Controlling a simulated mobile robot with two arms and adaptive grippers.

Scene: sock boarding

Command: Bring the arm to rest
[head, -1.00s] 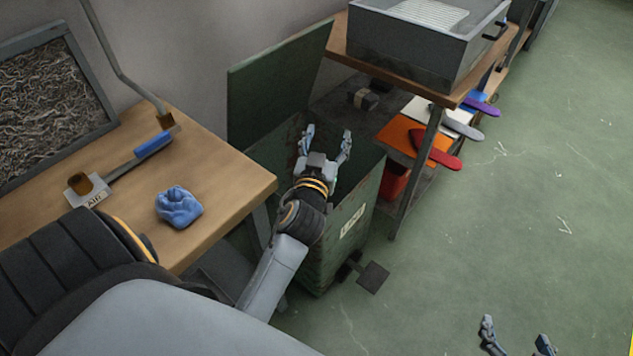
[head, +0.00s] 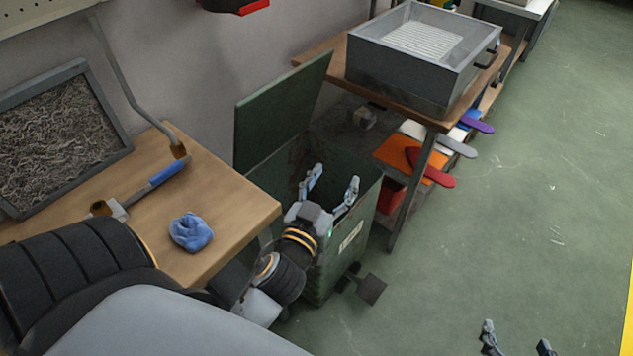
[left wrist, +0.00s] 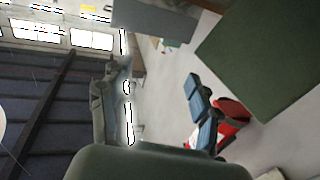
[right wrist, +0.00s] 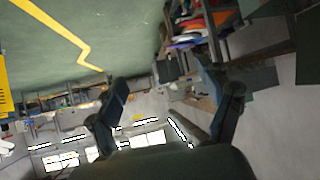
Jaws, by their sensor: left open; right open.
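My left gripper (head: 333,190) is open and empty in the head view, in front of and above the opening of the green bin (head: 345,245). Its spread fingers also show in the left wrist view (left wrist: 165,110), with nothing between them. My right gripper (head: 516,342) shows only its fingertips at the bottom edge of the head view. It is open and empty over the floor. Its two fingers also show apart in the right wrist view (right wrist: 172,115).
The bin's lid (head: 280,115) stands open. A blue crumpled cloth (head: 190,232) lies on the wooden table (head: 225,225) at left. A grey tray (head: 400,80) sits on a shelf unit, with red, grey and purple boards (head: 435,172) jutting out below. Floor at right is clear.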

